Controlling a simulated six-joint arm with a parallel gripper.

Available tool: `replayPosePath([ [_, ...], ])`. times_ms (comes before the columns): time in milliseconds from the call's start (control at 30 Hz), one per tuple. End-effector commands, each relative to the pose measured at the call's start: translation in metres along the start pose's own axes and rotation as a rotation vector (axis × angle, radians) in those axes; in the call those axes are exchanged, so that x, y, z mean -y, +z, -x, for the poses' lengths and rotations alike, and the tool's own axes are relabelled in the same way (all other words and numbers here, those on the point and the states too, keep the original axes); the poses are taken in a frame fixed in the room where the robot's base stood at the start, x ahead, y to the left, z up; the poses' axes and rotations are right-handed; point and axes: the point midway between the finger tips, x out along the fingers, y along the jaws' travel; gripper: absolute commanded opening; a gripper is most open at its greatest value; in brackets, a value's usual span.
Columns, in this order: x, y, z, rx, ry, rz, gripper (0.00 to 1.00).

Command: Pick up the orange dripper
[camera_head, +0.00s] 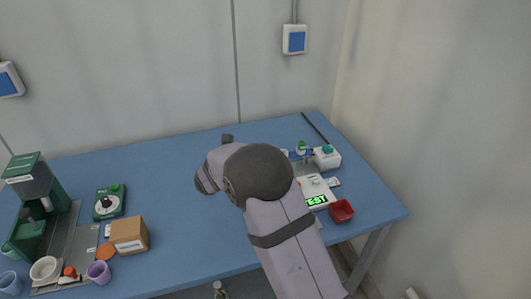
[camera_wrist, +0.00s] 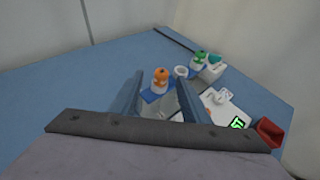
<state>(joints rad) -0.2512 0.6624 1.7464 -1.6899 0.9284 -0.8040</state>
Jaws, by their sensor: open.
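The orange dripper (camera_wrist: 161,74) shows in the wrist view as an orange top over a white lower part. It stands upright on a small blue stand (camera_wrist: 150,96). My gripper (camera_wrist: 160,82) is open, and its two fingers appear to either side of the dripper in the picture. I cannot tell how far ahead of the fingertips the dripper is, and nothing is seen between the pads in their grip. In the head view my arm covers the place where the dripper stands, and my fingers are hidden too.
Close by are a white ring-shaped cup (camera_wrist: 181,72), a green-topped dripper (camera_wrist: 200,58), a teal-topped white box (camera_head: 327,158), a white scale (camera_head: 313,189) and a red container (camera_head: 342,211). A green machine (camera_head: 34,190) and cups stand far left.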

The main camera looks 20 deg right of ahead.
Motion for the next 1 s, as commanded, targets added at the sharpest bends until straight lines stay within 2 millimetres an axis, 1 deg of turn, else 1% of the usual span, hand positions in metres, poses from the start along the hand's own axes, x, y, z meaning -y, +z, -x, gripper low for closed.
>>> replayPosePath([
  [67,0.001,0.001,-0.005,0.0,-0.001,0.0,0.42],
  [267,0.001,0.001,-0.009,-0.001,-0.001,-0.001,0.42],
  [367,0.002,0.001,-0.018,-0.002,-0.003,-0.001,0.42],
  [600,0.004,0.001,-0.046,-0.002,-0.002,-0.003,0.42],
  [700,0.004,0.0,-0.054,-0.001,-0.001,-0.002,0.42],
  [800,0.004,0.0,-0.058,0.0,-0.001,-0.003,0.42],
  [1000,0.003,0.0,-0.058,0.0,0.0,-0.003,0.42],
])
